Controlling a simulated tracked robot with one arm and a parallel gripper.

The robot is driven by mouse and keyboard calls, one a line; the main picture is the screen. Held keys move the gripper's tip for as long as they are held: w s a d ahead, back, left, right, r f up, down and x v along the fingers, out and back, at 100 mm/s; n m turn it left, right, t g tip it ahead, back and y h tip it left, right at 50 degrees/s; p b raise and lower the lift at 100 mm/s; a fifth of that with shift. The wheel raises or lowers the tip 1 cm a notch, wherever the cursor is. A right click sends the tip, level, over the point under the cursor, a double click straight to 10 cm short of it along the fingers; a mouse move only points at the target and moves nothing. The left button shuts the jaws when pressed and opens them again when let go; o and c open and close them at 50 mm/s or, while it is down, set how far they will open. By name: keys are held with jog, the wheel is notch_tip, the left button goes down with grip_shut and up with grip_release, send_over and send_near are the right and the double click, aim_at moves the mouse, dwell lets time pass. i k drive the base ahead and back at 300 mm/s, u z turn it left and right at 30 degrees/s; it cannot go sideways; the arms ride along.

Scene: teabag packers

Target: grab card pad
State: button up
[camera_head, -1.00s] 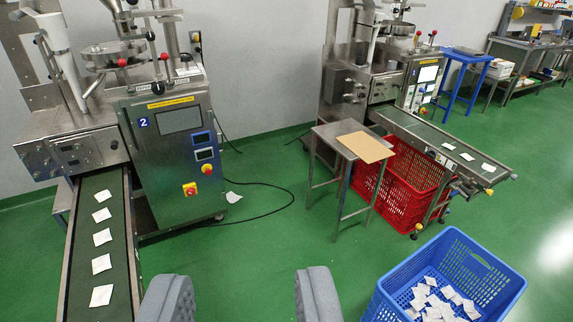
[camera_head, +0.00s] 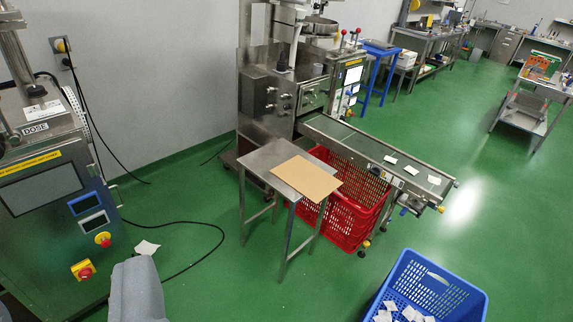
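The card pad (camera_head: 306,178) is a flat tan rectangular sheet. It lies on a small steel table (camera_head: 258,164) near the middle of the view, with its front right corner jutting past the table's edge. One grey finger of my gripper (camera_head: 137,290) shows at the bottom left. The fingers stood wide apart a second ago. The visible finger is well to the left of the table and nearer to me, with nothing against it.
A red crate (camera_head: 345,225) stands right of the table under a conveyor (camera_head: 355,145) with white packets. A blue crate (camera_head: 440,285) of packets is at bottom right. A packing machine (camera_head: 50,215) stands at left, with cables on the green floor. Floor before the table is clear.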

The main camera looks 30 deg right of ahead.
aim_at(306, 178)
jog(key=i, duration=2.45)
jog(key=z, duration=2.7)
jog(key=i, duration=0.5)
jog(key=z, duration=0.05)
